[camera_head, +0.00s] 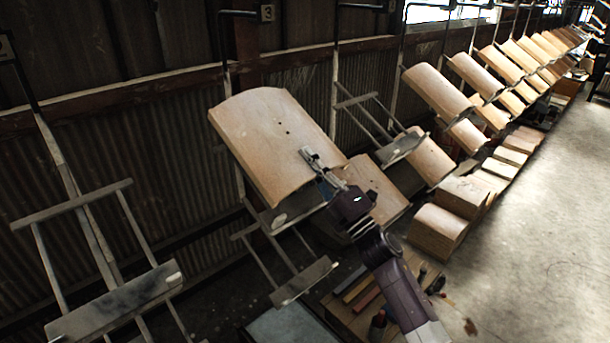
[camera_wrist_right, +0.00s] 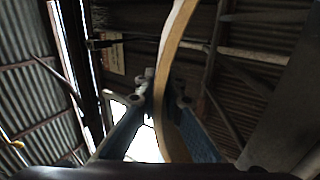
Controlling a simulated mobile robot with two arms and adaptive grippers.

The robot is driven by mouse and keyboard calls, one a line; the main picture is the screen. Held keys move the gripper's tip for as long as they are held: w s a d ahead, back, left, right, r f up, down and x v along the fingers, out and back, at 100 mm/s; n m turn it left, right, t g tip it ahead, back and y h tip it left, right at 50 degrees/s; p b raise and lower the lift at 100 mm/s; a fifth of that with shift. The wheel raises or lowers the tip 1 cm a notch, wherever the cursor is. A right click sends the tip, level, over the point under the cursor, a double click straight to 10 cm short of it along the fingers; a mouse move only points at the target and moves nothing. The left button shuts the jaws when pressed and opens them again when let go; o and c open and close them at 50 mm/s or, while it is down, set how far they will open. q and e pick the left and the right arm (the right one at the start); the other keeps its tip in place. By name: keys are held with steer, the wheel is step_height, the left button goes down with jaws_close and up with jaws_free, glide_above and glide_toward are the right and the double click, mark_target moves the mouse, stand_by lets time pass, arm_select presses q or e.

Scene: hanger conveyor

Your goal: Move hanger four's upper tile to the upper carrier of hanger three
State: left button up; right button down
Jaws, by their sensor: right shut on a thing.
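The tan curved tile (camera_head: 265,135) is at hanger three, by the number 3 plate (camera_head: 267,13). It slants in front of the upper carrier (camera_head: 292,210), whose lower ledge shows beneath it. I cannot tell whether the tile rests on that carrier. My right gripper (camera_head: 312,158) is shut on the tile's right edge. In the right wrist view the tile (camera_wrist_right: 174,45) shows edge-on between the two fingers (camera_wrist_right: 163,92). Hanger four's upper carrier (camera_head: 400,149) is empty, and a lower tile (camera_head: 378,193) hangs below it. My left gripper is out of view.
Hanger three's lower carrier (camera_head: 303,282) is empty. An empty carrier (camera_head: 115,303) stands at the left. Loaded hangers (camera_head: 438,90) run to the back right. Tile stacks (camera_head: 438,228) and a low table with tools (camera_head: 360,318) stand below. The concrete floor (camera_head: 540,240) is mostly clear.

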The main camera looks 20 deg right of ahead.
steer(key=shift+w+a+f+b, duration=0.15)
steer(key=shift+w+f+b, duration=0.2)
steer(key=shift+f+b, duration=0.4)
steer(key=shift+w+a+f+b, duration=0.1)
steer(key=shift+w+f+b, duration=0.25)
steer(key=shift+f+b, duration=0.4)
steer(key=shift+w+a+f+b, duration=0.15)
steer(key=shift+w+f+b, duration=0.3)
steer(key=shift+b, duration=0.5)
steer(key=shift+f+b, duration=0.65)
steer(key=shift+f, duration=0.1)
steer(key=shift+s, duration=0.1)
steer(key=c, duration=2)
jaws_free()
steer(key=shift+s, duration=0.1)
steer(key=shift+f, duration=0.6)
steer(key=v, duration=1.1)
steer(key=shift+s+d+r, duration=0.1)
steer(key=shift+s+r, duration=0.15)
steer(key=shift+s, duration=0.15)
